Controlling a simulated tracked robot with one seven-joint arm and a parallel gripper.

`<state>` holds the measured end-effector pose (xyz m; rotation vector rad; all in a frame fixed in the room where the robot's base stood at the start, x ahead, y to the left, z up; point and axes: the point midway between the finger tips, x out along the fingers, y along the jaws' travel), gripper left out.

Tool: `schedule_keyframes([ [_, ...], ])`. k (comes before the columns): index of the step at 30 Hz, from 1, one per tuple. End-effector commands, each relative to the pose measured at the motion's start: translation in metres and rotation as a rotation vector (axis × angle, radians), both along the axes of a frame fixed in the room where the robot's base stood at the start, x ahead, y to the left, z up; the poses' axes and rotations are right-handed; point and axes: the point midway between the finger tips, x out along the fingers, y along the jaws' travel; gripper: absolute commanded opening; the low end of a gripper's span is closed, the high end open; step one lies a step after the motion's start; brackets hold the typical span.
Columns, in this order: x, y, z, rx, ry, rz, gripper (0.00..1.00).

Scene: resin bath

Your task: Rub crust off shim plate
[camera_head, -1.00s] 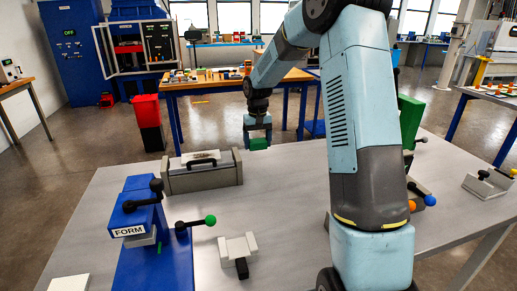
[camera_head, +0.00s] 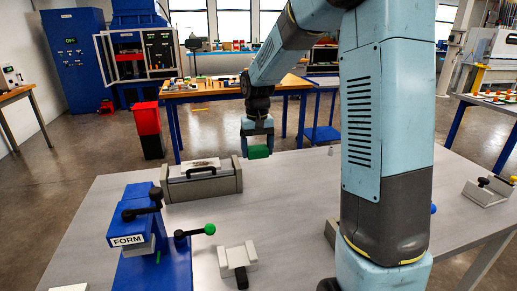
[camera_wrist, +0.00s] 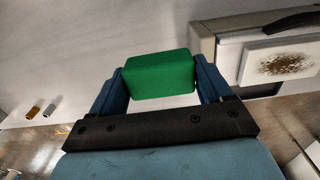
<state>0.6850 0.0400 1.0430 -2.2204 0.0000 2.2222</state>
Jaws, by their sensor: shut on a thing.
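My gripper (camera_head: 258,148) is shut on a green block (camera_head: 258,153), which is held between the blue fingers in the wrist view (camera_wrist: 160,74). The shim plate (camera_wrist: 250,70) is a pale slab with a brown speckled crust patch (camera_wrist: 283,65) in its middle. It lies on the grey fixture (camera_head: 203,187) and also shows in the head view (camera_head: 190,166). My gripper and block are to the right of the fixture in the head view, apart from the plate. How high the block is above the table is hard to judge.
A blue FORM press (camera_head: 127,241) with levers and a grey clamp block (camera_head: 238,263) are nearer. The grey table (camera_head: 285,190) is bare right of the fixture. A wooden bench (camera_head: 215,89) stands beyond.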

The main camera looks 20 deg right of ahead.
Motion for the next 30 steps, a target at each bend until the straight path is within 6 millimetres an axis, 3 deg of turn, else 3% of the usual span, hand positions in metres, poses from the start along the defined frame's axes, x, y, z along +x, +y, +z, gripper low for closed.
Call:
schedule_keyframes([
  [3,0.000,0.000,0.000,0.000,0.000,0.000,0.47],
  [4,0.000,0.000,0.000,0.000,0.000,0.000,0.78],
  [11,0.000,0.000,0.000,0.000,0.000,0.000,0.56],
  [17,0.004,0.006,0.002,0.000,-0.001,0.043,0.54],
  [23,0.018,0.041,0.010,0.001,-0.002,0.297,0.54],
  [30,0.038,0.102,0.025,0.001,-0.001,0.741,0.54],
])
